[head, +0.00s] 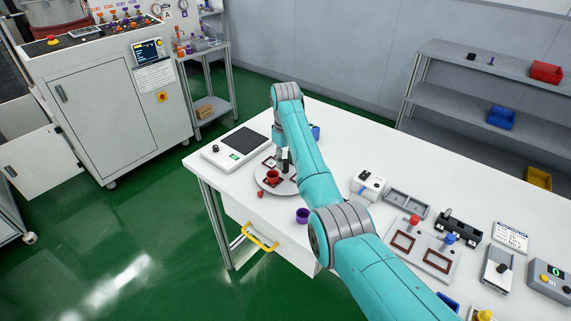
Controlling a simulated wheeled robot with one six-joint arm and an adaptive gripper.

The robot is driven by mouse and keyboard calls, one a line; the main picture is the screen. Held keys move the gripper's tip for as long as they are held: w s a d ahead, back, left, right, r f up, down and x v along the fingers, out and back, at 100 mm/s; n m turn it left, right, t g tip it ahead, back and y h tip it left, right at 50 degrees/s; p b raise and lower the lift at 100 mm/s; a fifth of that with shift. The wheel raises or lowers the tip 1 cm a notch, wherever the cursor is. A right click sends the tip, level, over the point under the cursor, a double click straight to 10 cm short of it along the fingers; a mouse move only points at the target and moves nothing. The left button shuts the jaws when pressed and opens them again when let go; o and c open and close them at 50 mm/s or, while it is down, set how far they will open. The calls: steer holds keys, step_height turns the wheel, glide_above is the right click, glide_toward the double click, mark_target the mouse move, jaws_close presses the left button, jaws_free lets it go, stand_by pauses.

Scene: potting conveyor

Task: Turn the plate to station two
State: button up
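The plate is a round grey disc (264,185) near the left end of the white table. A small red cup-like part (273,177) stands on its front part, with a dark red square frame around or under it. Another dark red frame shows further back on the plate, partly hidden. A small red marker (260,194) sits at the plate's front edge. My gripper (286,165) points down at the plate, just behind and right of the red part. Its fingertips are small and dark, so I cannot tell whether they touch anything. My arm hides the plate's right side.
A white device with a dark pad (243,141) lies left of the plate. A purple cup (302,215) stands near the front edge. A fixture board (421,257), a grey tray (406,204) and a control box (551,279) are to the right. A yellow-handled drawer (262,237) is below.

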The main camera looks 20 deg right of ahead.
steer(key=shift+f, duration=0.95)
jaws_close()
